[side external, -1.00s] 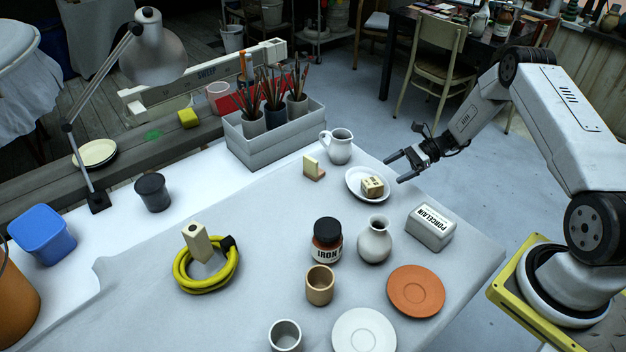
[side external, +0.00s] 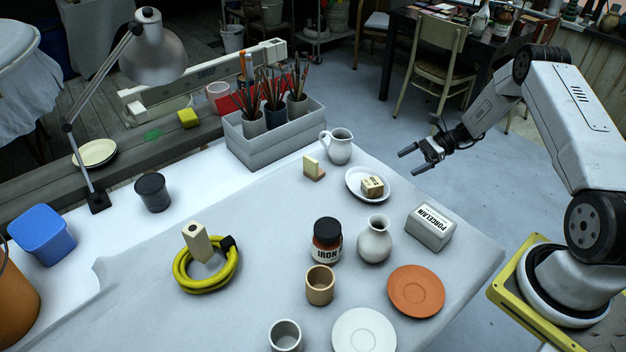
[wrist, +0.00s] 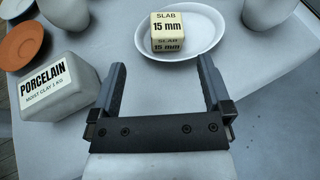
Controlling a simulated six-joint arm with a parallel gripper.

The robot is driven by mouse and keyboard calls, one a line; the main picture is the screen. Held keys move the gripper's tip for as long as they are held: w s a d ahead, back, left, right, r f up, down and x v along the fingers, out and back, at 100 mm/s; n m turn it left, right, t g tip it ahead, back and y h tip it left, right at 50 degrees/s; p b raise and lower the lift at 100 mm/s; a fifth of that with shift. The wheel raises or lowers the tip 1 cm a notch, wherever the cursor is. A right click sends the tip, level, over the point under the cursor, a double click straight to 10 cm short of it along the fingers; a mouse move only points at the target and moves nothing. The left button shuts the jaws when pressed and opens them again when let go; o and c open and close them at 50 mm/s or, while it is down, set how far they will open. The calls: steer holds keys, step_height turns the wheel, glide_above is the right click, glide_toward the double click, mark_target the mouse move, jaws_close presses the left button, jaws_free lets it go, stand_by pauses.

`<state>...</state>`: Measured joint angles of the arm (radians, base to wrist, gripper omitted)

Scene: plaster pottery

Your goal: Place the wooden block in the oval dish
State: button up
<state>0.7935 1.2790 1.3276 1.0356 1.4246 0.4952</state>
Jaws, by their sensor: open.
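The wooden block (side external: 372,186) is pale, with a printed label reading "SLAB 15 mm" in the wrist view (wrist: 168,30). It rests inside the white oval dish (side external: 354,175), which also shows in the wrist view (wrist: 213,50). My gripper (side external: 410,161) is open and empty, held to the right of the dish and apart from it. In the wrist view my open fingers (wrist: 161,65) point toward the dish, and the block lies beyond them, touched by neither finger.
A porcelain clay pack (side external: 430,228), a grey vase (side external: 374,242) and an iron jar (side external: 327,242) stand in front of the dish. A white pitcher (side external: 340,148) is behind it. A terracotta saucer (side external: 416,291) lies near the table's right edge.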

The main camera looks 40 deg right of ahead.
steer(key=shift+r, duration=0.1)
steer(key=s+a+r+n+g+h, duration=0.1)
steer(key=s+a+r+n+h, duration=0.5)
steer(key=a+n, duration=0.4)
steer(key=s+a+r+n+g+h, duration=0.1)
steer(key=s+a+r+n+h, duration=0.5)
steer(key=a+n, duration=0.5)
step_height(320, 180, up, 4)
steer(key=shift+s+a+f+n+g+h, duration=0.2)
steer(key=shift+s+n+g+h, duration=0.15)
steer(key=shift+s+n, duration=0.55)
